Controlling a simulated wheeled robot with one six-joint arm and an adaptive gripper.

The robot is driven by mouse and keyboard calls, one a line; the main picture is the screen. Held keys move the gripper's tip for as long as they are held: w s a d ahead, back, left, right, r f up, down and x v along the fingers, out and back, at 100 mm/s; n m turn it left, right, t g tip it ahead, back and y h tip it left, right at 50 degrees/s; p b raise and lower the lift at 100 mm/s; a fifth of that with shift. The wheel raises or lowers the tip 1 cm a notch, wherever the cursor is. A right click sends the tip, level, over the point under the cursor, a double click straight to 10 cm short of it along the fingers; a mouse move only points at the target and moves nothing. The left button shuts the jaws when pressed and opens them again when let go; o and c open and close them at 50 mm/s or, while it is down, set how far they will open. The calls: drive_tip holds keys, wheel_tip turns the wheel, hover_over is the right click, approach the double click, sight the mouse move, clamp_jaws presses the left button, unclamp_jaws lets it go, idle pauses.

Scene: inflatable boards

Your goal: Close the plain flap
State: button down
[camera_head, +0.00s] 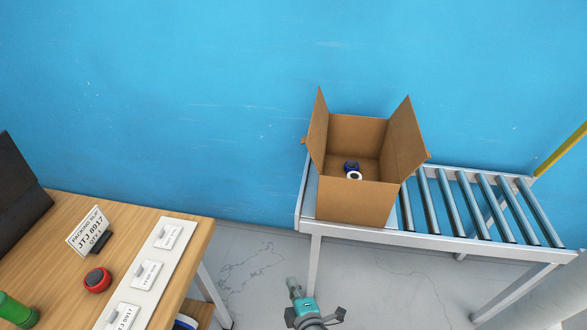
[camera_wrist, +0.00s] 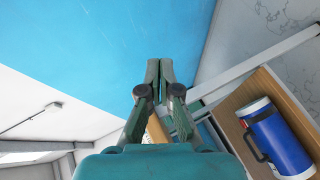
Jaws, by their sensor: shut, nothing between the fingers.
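An open brown cardboard box (camera_head: 355,202) stands on the left end of the roller conveyor. Its left flap (camera_head: 318,128) and right flap (camera_head: 407,140) both stand up and lean outward. I see no marking on either, so I cannot tell which is the plain one. A dark blue item with a white ring (camera_head: 352,170) lies inside the box. My gripper (camera_wrist: 158,68) is shut and empty in the wrist view, in front of the blue wall. Part of my arm shows at the bottom of the head view, below and apart from the box.
The conveyor (camera_head: 470,205) has free rollers right of the box. A wooden table (camera_head: 190,225) at left holds a packing slip sign (camera_head: 88,230), a red round item (camera_head: 97,280), a green cylinder (camera_head: 15,310) and a label strip (camera_head: 150,270). A blue jug (camera_wrist: 275,138) sits on a wooden surface.

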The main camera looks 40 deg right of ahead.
drive_tip(key=w+d+r+g+h, duration=0.1)
drive_tip(key=w+d+r+h, duration=0.25)
drive_tip(key=w+r, duration=0.35)
drive_tip(key=w+d+r+g+h, duration=0.2)
drive_tip(key=w+r+h, duration=0.2)
drive_tip(key=w+r, duration=0.35)
drive_tip(key=w+d+r+g+h, duration=0.1)
drive_tip(key=w+d+r+h, duration=0.1)
drive_tip(key=w+r+h, duration=0.35)
drive_tip(key=w+d+r, duration=0.1)
drive_tip(key=d+r, duration=0.1)
drive_tip(key=d, duration=0.3)
drive_tip(key=w+d+r+y, duration=0.1)
drive_tip(key=d+r, duration=0.1)
drive_tip(key=d, duration=0.4)
drive_tip(key=shift+w+d+r+m, duration=0.2)
drive_tip(key=shift+w+r+m, duration=0.05)
drive_tip(key=shift+r+m, duration=0.15)
